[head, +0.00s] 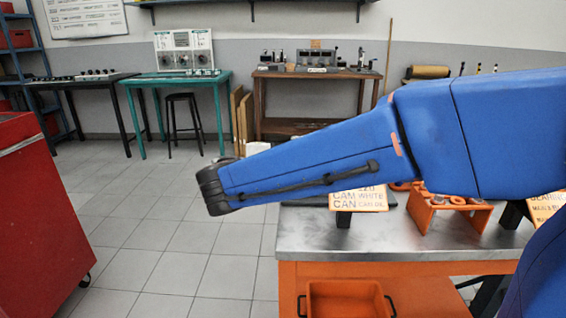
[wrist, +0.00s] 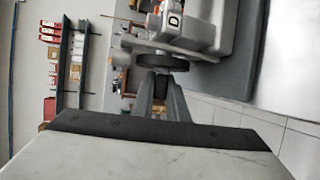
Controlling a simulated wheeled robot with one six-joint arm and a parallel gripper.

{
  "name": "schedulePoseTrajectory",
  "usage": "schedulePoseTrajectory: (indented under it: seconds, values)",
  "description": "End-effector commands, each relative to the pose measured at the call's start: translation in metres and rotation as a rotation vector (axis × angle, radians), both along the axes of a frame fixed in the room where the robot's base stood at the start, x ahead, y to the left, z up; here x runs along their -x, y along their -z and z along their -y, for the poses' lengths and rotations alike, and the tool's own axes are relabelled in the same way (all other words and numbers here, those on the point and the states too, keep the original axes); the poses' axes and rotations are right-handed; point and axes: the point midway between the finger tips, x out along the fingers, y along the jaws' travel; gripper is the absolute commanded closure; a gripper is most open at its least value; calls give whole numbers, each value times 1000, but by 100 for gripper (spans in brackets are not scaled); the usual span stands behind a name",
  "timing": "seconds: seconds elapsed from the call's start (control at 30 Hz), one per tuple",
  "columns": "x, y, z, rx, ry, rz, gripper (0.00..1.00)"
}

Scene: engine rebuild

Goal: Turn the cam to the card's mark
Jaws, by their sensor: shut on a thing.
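In the wrist view my gripper (wrist: 162,100) has its two grey fingers closed on the stub of a dark round part (wrist: 162,62), which may be the cam; I cannot tell for sure. Its turning mark is not visible. A pale block with a "D" label (wrist: 174,20) lies just beyond it. In the head view a yellowish card (head: 358,199) with "CAM" and "WHITE" in its text stands on the steel-topped bench, its top partly hidden by my blue arm. My gripper is not visible in the head view.
The orange bench with a steel top (head: 400,238) carries an orange rack (head: 450,212) with rings. A second card (head: 545,207) is at the right edge. A red cabinet (head: 40,215) stands left. Tiled floor between is clear. Other benches line the back wall.

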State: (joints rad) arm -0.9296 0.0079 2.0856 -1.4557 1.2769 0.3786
Motion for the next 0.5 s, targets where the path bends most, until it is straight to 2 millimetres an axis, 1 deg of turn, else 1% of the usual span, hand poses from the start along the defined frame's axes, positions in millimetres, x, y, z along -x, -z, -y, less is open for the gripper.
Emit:
schedulePoseTrajectory:
  seconds: [0.2,0.5]
  values:
    - [0,3,0,8,0,137,100]
    - [0,3,0,9,2,242,100]
